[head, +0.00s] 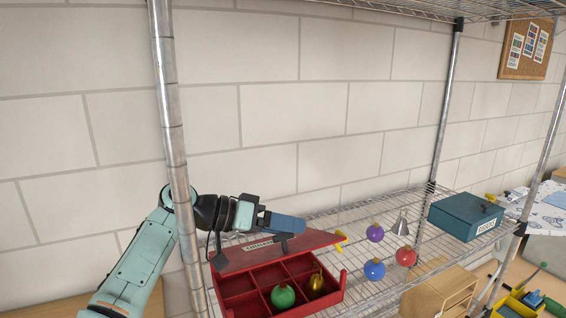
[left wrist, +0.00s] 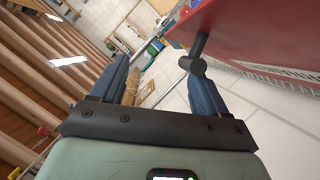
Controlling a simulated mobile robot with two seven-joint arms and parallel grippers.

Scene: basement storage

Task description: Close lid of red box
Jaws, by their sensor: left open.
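The red box (head: 238,288) stands on the wire shelf, its compartments showing at the front. Its red lid (head: 290,250) is tilted over the back part of the box, partly open, with a pale label on it. A green ornament (head: 283,296) and a gold ornament (head: 316,281) sit in front compartments. My left gripper (head: 290,228) is open at the lid's upper side. In the left wrist view the lid (left wrist: 250,28) fills the upper right, and a dark knob (left wrist: 193,64) on it is near the right finger of my gripper (left wrist: 158,70). Contact is unclear. My right gripper is out of view.
Purple (head: 375,232), blue (head: 374,268) and red (head: 405,256) ornaments and a silver bell (head: 400,224) lie on the shelf right of the box. A closed teal box (head: 465,217) stands farther right. A metal post (head: 172,120) stands beside my left arm.

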